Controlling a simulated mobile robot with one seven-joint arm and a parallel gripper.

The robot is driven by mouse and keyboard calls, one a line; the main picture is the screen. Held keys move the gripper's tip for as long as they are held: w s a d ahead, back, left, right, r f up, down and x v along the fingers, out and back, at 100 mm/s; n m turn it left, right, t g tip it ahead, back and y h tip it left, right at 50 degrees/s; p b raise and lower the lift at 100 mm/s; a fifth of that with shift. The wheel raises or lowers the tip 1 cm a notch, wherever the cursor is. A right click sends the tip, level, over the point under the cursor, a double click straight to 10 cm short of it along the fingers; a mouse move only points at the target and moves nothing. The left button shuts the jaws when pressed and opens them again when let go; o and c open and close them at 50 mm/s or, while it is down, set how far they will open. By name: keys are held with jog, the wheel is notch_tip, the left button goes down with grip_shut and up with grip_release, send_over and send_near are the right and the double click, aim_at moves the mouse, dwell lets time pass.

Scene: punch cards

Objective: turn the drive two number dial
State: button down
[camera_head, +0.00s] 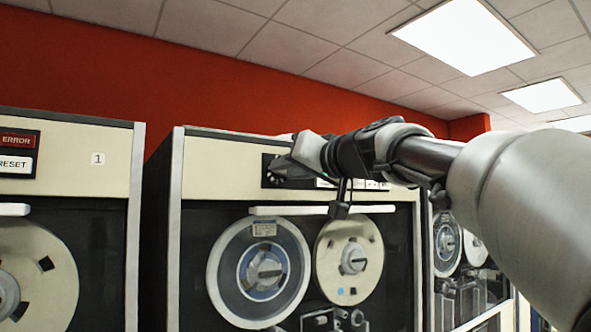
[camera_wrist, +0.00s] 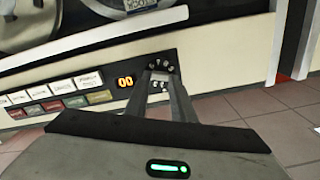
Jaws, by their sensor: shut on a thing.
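The number dial (camera_wrist: 161,65) is a small dark knob with white marks on the cream panel. It sits beside an orange display (camera_wrist: 125,81) reading 00. In the wrist view my gripper (camera_wrist: 160,83) has its two fingers at the dial, shut on it; the fingers hide part of it. In the head view my gripper (camera_head: 283,166) is at the left end of the dark control strip on the middle tape drive (camera_head: 222,165). My wrist and arm cover much of that strip and the drive's upper right.
The left drive (camera_head: 60,165) carries a label 1 and ERROR and RESET buttons (camera_head: 16,152). A row of buttons (camera_wrist: 60,95) lies beside the display. A white handle bar (camera_head: 300,210) runs below the strip, above two tape reels. Another drive stands at right.

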jog(key=m+p, duration=0.1)
jog(key=m, duration=1.2)
jog(key=shift+w+d+f+m+p, duration=0.1)
jog(key=shift+f+m+p, duration=0.1)
jog(key=shift+m+p, duration=0.15)
dwell(0.4)
jog(key=c, duration=1.5)
grip_release()
